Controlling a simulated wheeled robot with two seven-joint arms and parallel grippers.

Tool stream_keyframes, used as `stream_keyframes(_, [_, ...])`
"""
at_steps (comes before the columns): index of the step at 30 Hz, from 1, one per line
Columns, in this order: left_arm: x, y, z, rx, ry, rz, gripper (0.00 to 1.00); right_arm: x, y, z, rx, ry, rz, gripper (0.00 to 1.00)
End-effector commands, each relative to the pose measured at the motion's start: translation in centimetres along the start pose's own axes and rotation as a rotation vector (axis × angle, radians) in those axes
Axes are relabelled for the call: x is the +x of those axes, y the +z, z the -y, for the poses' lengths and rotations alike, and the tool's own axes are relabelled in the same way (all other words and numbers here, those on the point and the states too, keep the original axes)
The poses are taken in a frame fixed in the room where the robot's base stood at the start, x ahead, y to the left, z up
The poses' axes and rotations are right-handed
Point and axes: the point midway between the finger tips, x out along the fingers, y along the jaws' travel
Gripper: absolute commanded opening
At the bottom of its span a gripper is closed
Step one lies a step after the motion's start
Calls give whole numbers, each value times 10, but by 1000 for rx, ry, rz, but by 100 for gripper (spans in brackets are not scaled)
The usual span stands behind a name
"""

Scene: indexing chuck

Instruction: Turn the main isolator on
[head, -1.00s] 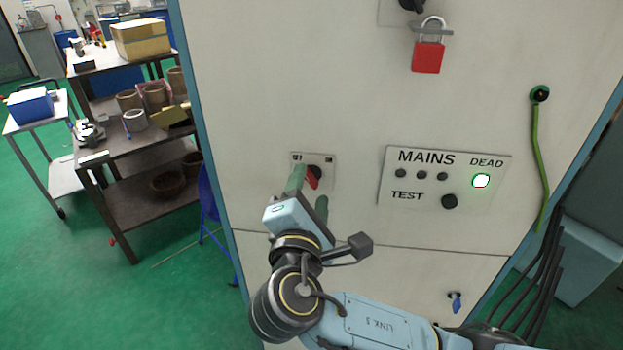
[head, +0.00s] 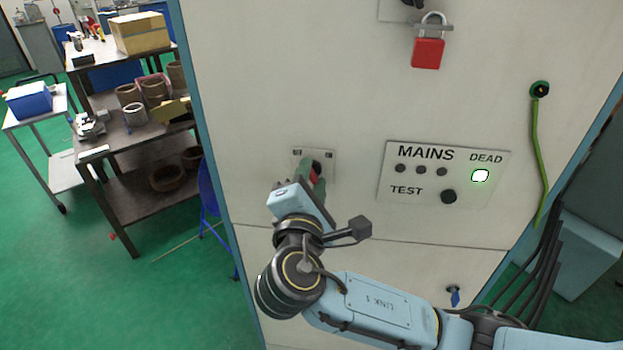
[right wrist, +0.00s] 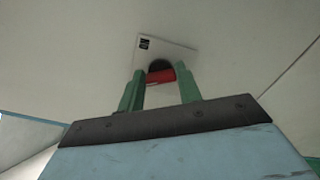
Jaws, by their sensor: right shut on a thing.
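A small switch plate (head: 328,157) on the pale cabinet front carries a red switch handle (head: 314,176) on a dark round base. My right gripper (head: 312,180) is shut on the red handle, with its green fingers on either side of it. In the right wrist view the red handle (right wrist: 160,76) lies crosswise between the fingertips, with the plate (right wrist: 182,56) behind it. The plate's small marks are too small to read, and the fingers hide part of the handle. My left gripper is not in view.
A MAINS panel (head: 425,200) has a lit lamp (head: 480,176) under DEAD and a black TEST button (head: 448,196). A red padlock (head: 428,54) hangs above. A green cable (head: 536,170) hangs at right. A blue key-like tag (head: 455,298) is below. Shelving (head: 140,150) stands at left.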

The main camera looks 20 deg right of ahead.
Motion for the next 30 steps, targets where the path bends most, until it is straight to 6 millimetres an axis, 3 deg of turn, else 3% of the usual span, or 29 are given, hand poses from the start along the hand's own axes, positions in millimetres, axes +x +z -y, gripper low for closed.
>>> stream_keyframes(11, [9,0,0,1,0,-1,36,-1,-2,3,146,-6,-2,12])
stream_keyframes(30, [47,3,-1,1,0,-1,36,-1,-4,6,728,-6,-1,12])
